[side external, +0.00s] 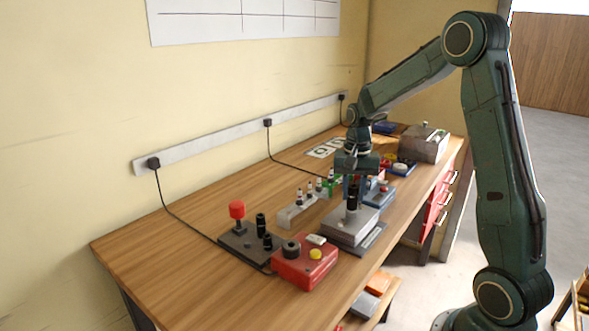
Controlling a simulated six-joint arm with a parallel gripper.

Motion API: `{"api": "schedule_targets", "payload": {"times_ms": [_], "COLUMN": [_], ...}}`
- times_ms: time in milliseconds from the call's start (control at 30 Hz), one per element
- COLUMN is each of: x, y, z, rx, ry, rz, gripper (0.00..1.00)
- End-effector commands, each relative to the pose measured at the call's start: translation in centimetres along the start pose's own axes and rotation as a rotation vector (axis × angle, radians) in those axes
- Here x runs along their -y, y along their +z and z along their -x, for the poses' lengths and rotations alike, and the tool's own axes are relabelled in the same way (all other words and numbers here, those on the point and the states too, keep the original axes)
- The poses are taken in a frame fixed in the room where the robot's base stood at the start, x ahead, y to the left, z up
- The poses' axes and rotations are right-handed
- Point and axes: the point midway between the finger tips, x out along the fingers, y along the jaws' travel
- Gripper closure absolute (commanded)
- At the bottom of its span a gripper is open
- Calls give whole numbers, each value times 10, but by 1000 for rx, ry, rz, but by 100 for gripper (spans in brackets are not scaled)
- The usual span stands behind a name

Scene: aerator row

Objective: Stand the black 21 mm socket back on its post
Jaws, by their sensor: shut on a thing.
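My gripper (352,179) points down over the middle of the bench, shut on a black cylinder that looks like the black socket (352,198). The socket is upright, above or on a grey metal block (343,230); I cannot tell whether its lower end touches the block. No size mark is readable. A dark base (235,243) at the front left bears a red-knobbed stick (237,210) and several black upright pieces, a taller one (261,222) among them. I cannot tell which post belongs to the socket.
A red box (305,270) with a black dial and yellow button stands at the front. A pale rack (290,216) with small upright parts is left of the grey block. A blue unit (378,194) and a lidded metal box (424,145) are farther back. The left bench top is clear.

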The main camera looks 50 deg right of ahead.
Motion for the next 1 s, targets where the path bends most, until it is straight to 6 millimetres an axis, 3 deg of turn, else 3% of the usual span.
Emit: {"api": "schedule_targets", "payload": {"times_ms": [1000], "x": [0], "y": [0], "z": [58], "rx": [-3], "ry": [-2], "rz": [0], "gripper": [95]}}
